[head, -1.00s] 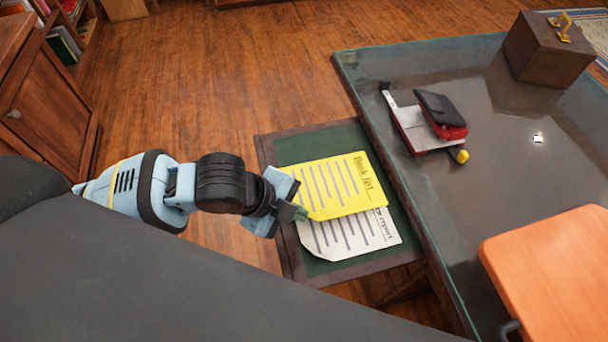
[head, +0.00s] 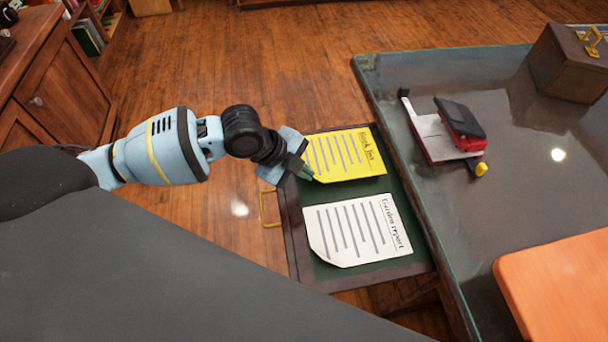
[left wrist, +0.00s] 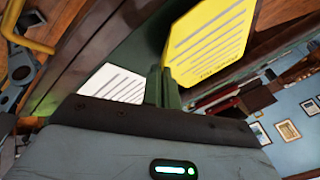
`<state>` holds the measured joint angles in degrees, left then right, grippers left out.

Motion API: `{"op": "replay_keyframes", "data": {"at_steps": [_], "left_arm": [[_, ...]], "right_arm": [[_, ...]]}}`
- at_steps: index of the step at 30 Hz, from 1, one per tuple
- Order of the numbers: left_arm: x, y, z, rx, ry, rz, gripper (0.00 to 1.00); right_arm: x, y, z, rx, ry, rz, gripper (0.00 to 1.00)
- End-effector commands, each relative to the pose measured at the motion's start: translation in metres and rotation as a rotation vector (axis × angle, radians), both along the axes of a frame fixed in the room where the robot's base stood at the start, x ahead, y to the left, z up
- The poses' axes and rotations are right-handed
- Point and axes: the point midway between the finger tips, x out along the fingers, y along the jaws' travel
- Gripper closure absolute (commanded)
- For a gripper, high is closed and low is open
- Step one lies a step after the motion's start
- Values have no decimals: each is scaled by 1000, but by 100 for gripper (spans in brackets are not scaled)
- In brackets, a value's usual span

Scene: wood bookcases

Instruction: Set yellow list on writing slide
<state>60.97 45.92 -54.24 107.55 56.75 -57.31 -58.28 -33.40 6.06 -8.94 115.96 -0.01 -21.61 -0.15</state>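The yellow book list (head: 346,155) is over the far part of the writing slide (head: 327,275), a green-topped wooden board pulled out from the desk. I cannot tell whether the list lies flat or hovers just above. My left gripper (head: 304,172) is at its left corner, with the fingers shut on it. In the left wrist view the closed fingers (left wrist: 163,87) meet the list's edge (left wrist: 208,42). The white garden report (head: 357,230) lies on the near part of the slide, apart from the list in the head view. My right gripper is not in view.
The desk (head: 500,205) stands to the right with a red and black stapler-like item (head: 450,135), a brown box (head: 572,65) and an orange board (head: 560,290). A brass handle (head: 265,210) sticks out from the slide's left edge. A wooden cabinet (head: 60,95) stands at far left.

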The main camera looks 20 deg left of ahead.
Motion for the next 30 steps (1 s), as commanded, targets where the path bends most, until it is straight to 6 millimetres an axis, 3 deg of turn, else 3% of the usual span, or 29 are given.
{"op": "replay_keyframes", "data": {"at_steps": [4,15,21,30], "left_arm": [[-1,0,-21,1,1,1,100],[0,0,-25,1,0,0,100],[-1,0,-24,1,0,0,77],[0,0,-22,1,-2,0,77]], "right_arm": [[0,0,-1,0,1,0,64],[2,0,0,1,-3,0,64],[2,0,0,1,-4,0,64],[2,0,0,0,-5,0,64]]}}
